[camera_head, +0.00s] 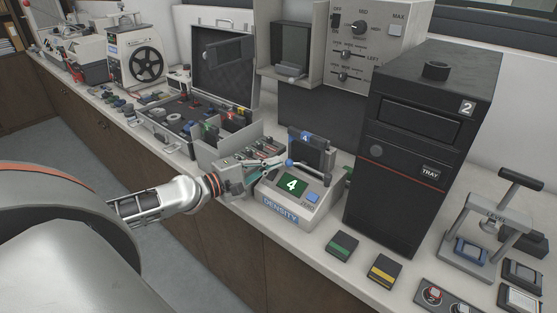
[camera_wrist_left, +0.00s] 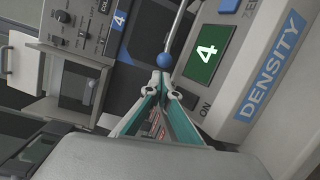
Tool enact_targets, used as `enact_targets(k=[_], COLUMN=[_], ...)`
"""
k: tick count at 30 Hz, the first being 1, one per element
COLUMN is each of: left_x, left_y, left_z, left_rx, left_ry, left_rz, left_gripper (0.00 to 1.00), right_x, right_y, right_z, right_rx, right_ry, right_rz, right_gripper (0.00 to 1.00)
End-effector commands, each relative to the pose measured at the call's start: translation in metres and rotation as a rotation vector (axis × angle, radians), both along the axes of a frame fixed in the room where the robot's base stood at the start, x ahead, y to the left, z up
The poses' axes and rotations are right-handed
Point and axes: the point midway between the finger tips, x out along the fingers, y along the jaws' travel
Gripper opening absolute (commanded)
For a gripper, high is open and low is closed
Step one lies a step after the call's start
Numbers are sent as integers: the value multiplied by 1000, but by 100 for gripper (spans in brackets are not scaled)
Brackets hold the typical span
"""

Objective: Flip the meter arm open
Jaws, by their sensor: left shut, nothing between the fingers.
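The grey density meter (camera_head: 283,206) stands on the counter in the head view, with a green display reading 4 and a blue ZERO button. Its arm is a thin metal rod with a blue ball (camera_head: 289,162) at the end; the ball also shows in the left wrist view (camera_wrist_left: 164,60). My left gripper (camera_head: 280,164) reaches in from the left with its teal fingers shut and empty. In the left wrist view, its fingertips (camera_wrist_left: 162,76) are right at the ball; I cannot tell whether they touch it. A dark upright panel marked 4 (camera_head: 312,156) stands behind the ball.
A tall black unit marked 2 (camera_head: 410,150) stands close to the meter's right. An open case (camera_head: 222,65) and a grey bin (camera_head: 225,148) lie to the left. Green (camera_head: 342,246) and yellow (camera_head: 384,271) blocks sit near the front edge. A level press (camera_head: 490,230) stands far right.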

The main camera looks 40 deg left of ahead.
Motion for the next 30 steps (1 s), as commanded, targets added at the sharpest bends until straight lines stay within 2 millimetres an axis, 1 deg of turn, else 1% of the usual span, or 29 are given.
enact_targets(k=[3,7,24,30], left_x=[9,15,19,26], left_y=[-3,-5,-7,-12], left_z=[1,0,-1,0], left_rx=[-1,0,0,-1], left_ry=[-2,-1,0,-2], left_rz=[0,0,-2,-19], left_gripper=[0,0,0,0], right_x=[0,0,-1,-1], right_y=[0,0,0,0], right_z=[3,3,1,2], right_rx=[0,-1,-2,-1], right_ry=[1,3,6,3], right_rz=[0,0,1,1], right_gripper=[40,40,40,40])
